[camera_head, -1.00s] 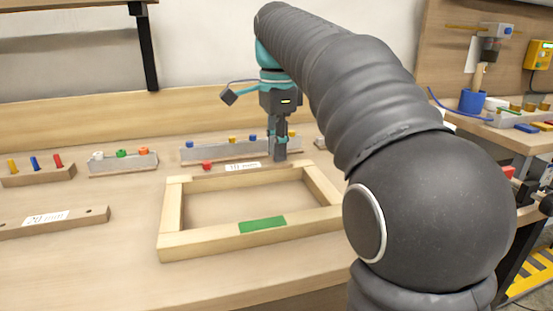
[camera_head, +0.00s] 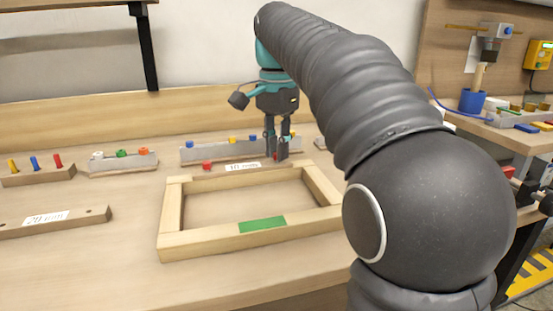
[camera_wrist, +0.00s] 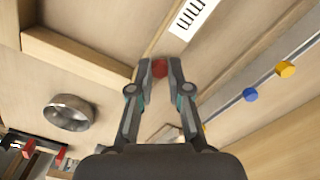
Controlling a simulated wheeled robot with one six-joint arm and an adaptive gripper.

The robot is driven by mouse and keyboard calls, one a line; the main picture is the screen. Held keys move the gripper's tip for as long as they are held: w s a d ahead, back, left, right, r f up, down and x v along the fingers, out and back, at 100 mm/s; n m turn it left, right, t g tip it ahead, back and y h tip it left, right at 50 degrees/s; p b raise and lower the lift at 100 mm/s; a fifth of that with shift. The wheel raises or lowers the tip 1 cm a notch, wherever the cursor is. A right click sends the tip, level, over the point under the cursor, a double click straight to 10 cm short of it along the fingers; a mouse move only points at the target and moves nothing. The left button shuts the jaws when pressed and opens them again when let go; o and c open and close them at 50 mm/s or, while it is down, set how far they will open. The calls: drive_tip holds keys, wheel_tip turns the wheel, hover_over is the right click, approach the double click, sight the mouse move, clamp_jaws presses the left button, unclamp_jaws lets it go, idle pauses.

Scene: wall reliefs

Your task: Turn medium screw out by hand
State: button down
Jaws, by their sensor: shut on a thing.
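My gripper (camera_head: 277,157) points down at the back of the wooden frame (camera_head: 200,246). In the wrist view my gripper (camera_wrist: 160,66) has its fingertips closed on the sides of a red screw head (camera_wrist: 159,68). The screw sits by one end of a strip with a white label (camera_head: 243,166), which also shows in the wrist view (camera_wrist: 194,18). The screw's shaft is hidden, so I cannot tell how deep it sits. A second red screw (camera_head: 207,166) stands at the strip's left end.
A grey rack (camera_head: 196,155) with blue and yellow heads stands close behind my gripper. A round metal cup (camera_wrist: 69,112) is near it in the wrist view. Further left are another rack (camera_head: 122,165), a wooden block with pegs (camera_head: 38,177) and a labelled strip (camera_head: 85,217).

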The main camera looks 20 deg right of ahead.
drive_tip(key=n, duration=0.5)
drive_tip(key=shift+n, duration=0.3)
drive_tip(key=n, duration=0.4)
drive_tip(key=shift+n, duration=0.4)
drive_tip(key=c, duration=1.3)
unclamp_jaws()
drive_tip(key=shift+c, duration=0.2)
